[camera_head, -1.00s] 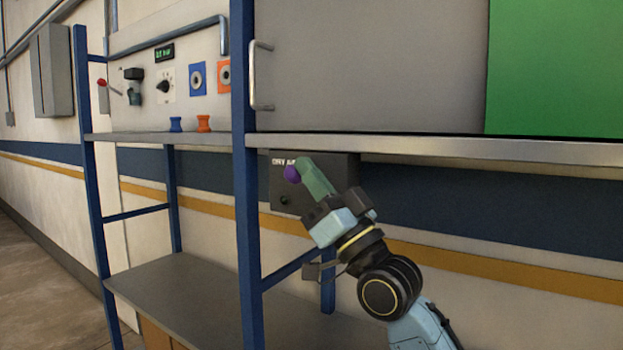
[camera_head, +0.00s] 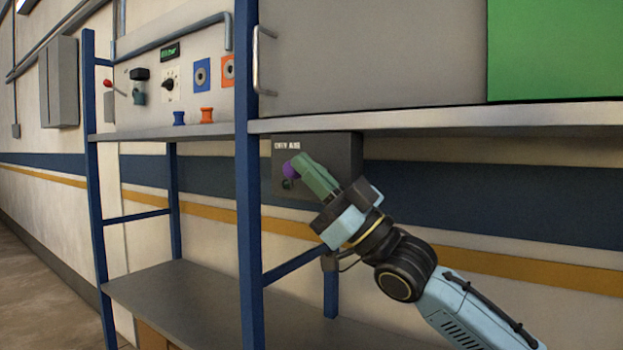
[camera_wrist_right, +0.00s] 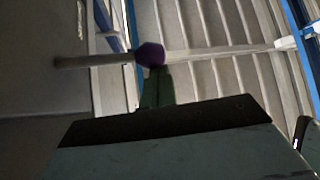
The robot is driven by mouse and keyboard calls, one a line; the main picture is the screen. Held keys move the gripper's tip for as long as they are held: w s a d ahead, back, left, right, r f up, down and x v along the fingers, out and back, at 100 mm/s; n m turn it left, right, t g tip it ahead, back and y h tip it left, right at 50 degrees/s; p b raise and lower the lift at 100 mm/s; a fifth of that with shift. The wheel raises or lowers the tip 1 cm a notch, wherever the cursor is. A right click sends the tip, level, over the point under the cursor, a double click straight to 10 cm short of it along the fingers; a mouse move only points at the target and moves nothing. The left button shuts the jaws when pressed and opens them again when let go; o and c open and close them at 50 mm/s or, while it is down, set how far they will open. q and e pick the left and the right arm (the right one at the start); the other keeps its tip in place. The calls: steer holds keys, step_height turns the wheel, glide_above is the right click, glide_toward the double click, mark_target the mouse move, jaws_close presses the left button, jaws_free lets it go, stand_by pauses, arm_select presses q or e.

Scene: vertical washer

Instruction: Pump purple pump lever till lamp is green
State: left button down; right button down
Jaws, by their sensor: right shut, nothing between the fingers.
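The purple knob of the pump lever (camera_head: 290,171) is at the tip of my right gripper (camera_head: 303,165), in front of a dark box under the shelf. In the right wrist view the purple knob (camera_wrist_right: 150,54) sits on a thin rod, right at the green fingertips (camera_wrist_right: 155,85). The right gripper is shut with nothing between its fingers; the fingers seem to touch or nearly touch the knob. A small dark green lamp (camera_head: 288,186) on the dark box (camera_head: 330,160) is partly hidden behind the gripper. My left gripper is not in view.
Blue shelf posts (camera_head: 246,200) stand just left of the box. The metal shelf (camera_head: 420,117) runs above my right arm. A panel with a dial (camera_head: 170,85), a red-tipped lever (camera_head: 108,84) and blue and orange parts is at upper left. A lower shelf (camera_head: 190,300) is bare.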

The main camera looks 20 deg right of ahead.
step_height(320, 180, down, 4)
steer(key=n+g+y, duration=0.1)
steer(key=n+g, duration=0.2)
steer(key=n, duration=0.1)
steer(key=n+g+y+p, duration=0.1)
steer(key=n+g, duration=0.3)
steer(key=shift+w+d, duration=0.15)
steer(key=s+d+f, duration=0.2)
steer(key=s+d, duration=0.3)
steer(key=d, duration=0.2)
steer(key=shift+s+f, duration=0.4)
steer(key=shift+a, duration=0.1)
stand_by(0.7)
